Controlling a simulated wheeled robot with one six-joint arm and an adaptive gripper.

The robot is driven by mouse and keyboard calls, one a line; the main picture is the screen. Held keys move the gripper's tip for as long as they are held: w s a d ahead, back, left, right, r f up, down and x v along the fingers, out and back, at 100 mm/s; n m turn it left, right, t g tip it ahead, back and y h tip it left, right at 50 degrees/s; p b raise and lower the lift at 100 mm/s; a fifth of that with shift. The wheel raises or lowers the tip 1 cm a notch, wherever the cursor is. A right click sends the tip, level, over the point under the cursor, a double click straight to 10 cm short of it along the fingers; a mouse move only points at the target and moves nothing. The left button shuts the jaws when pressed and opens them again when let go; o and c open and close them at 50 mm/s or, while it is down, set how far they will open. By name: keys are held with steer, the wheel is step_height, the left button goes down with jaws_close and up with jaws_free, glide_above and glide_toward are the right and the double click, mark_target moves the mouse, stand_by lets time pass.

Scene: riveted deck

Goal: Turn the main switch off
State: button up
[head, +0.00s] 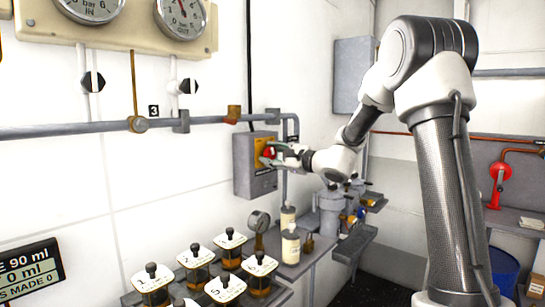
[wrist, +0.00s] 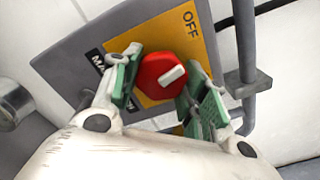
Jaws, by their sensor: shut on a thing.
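The main switch is a grey box (head: 242,172) on the white wall, with a yellow plate (wrist: 148,43) and a red knob (head: 268,152). In the wrist view the red knob (wrist: 152,86) sits between the two green-padded fingers of my gripper (wrist: 165,88), which is shut on it. A white bar on the knob lies aslant. The word OFF (wrist: 190,22) shows at the plate's upper corner. A black label (wrist: 95,58) is partly hidden by the left finger. In the head view my gripper (head: 272,157) reaches the box from the right.
A grey pipe (head: 70,129) runs along the wall above the box; another pipe (wrist: 246,60) passes close beside it in the wrist view. Below stand bottles (head: 290,245) and several labelled jars (head: 152,284). Gauges (head: 182,15) hang at upper left.

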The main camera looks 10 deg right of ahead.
steer(key=n, duration=0.5)
steer(key=shift+n, duration=0.3)
stand_by(0.4)
steer(key=o, duration=1)
steer(key=shift+r, duration=0.1)
steer(key=shift+o, duration=0.2)
steer(key=v, duration=1.2)
